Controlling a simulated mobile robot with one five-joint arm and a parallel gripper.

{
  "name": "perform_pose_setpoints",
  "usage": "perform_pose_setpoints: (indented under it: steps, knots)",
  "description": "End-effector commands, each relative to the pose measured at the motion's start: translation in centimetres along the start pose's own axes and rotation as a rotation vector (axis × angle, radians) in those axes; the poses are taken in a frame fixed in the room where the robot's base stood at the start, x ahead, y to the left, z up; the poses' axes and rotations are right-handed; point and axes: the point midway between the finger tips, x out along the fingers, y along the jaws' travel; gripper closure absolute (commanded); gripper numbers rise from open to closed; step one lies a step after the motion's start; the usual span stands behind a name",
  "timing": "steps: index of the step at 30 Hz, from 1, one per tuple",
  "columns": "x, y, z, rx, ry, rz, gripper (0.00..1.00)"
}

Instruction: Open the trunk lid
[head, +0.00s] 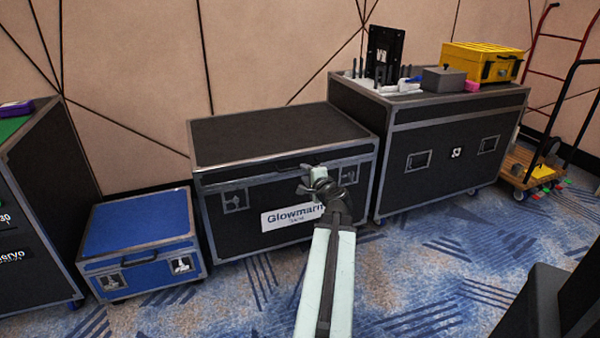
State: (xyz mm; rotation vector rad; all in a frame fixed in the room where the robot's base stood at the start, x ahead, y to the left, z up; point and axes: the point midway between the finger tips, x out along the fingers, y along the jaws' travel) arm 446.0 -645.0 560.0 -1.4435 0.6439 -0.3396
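The trunk (238,218) is a black flight case with grey metal edges and a white "Glowmarin" label (285,217) on its front. It stands against the wall in the middle of the head view. Its lid (270,135) lies flat and closed, and a dark handle (287,168) shows along the lid's front edge. My gripper (312,177) is in front of the trunk's upper front, near the right end of the handle. I cannot tell whether it touches the trunk. The fingers are small and dark, and their opening is not clear. My arm hides part of the label and front.
A small blue case (138,225) stands left of the trunk, with a black case (40,190) beyond it. A taller black case (440,150) on the right bears a yellow box (480,62) and tools. A hand cart (535,165) stands far right. Patterned carpet is clear in front.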

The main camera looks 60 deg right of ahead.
Motion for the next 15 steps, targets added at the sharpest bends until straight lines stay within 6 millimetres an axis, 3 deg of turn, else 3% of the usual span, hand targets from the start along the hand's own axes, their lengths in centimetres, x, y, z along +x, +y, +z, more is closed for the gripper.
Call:
perform_pose_setpoints:
  steps: [9,15]
  knots:
    - [5.9,0.2,-0.1,-0.002,-0.002,0.001,0.68]
    - [7.1,0.1,0.0,-0.002,-0.001,0.001,0.68]
